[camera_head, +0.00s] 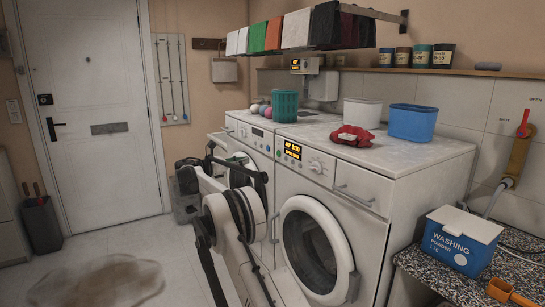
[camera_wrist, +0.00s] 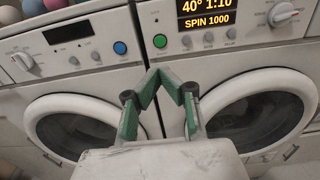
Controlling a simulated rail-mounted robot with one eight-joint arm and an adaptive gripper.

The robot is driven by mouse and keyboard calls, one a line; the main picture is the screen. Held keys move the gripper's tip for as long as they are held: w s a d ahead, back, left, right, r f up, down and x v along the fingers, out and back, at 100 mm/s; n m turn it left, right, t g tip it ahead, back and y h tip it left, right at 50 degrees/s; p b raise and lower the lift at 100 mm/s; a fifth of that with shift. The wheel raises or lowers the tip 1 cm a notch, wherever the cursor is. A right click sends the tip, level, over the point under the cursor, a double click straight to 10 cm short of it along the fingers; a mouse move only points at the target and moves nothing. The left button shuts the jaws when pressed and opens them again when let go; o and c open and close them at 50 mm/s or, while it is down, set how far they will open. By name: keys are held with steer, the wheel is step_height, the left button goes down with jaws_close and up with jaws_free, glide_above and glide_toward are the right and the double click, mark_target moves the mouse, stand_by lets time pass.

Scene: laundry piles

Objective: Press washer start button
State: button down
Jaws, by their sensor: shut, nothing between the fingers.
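The washer with the lit display (camera_head: 293,149) reading 40° and SPIN 1000 is the right of two white front-loaders. In the wrist view its display (camera_wrist: 207,13) is at the top, with a round green button (camera_wrist: 160,41) to its lower left and small grey buttons beneath. My gripper (camera_wrist: 159,74) is shut and empty. Its green fingertips appear below the green button in the wrist view, apart from it in the picture; the depth gap is unclear. In the head view my arm covers part of the machine fronts.
The left machine has a dark display (camera_wrist: 68,33) and a blue button (camera_wrist: 120,47). A washer knob (camera_wrist: 284,13) is at the upper right. On the machines stand a green basket (camera_head: 285,106), a blue tub (camera_head: 412,122) and a red cloth (camera_head: 352,136).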

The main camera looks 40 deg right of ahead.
mark_target(278, 154)
steer(key=shift+d, duration=0.1)
steer(key=d, duration=0.4)
steer(key=s+d+b, duration=0.1)
steer(key=d, duration=0.3)
steer(key=s+d, duration=0.1)
steer(key=d, duration=0.4)
steer(key=shift+b, duration=0.35)
steer(key=shift+d, duration=0.3)
steer(key=shift+s+d+r, duration=0.1)
steer(key=shift+s+d, duration=0.1)
steer(key=shift+d, duration=0.3)
steer(key=shift+w+d, duration=0.1)
steer(key=shift+d, duration=0.2)
steer(key=w+a+p, duration=0.1)
steer(key=w+a, duration=0.1)
steer(key=a, duration=1.2)
steer(key=shift+w+a, duration=0.1)
steer(key=shift+w, duration=0.05)
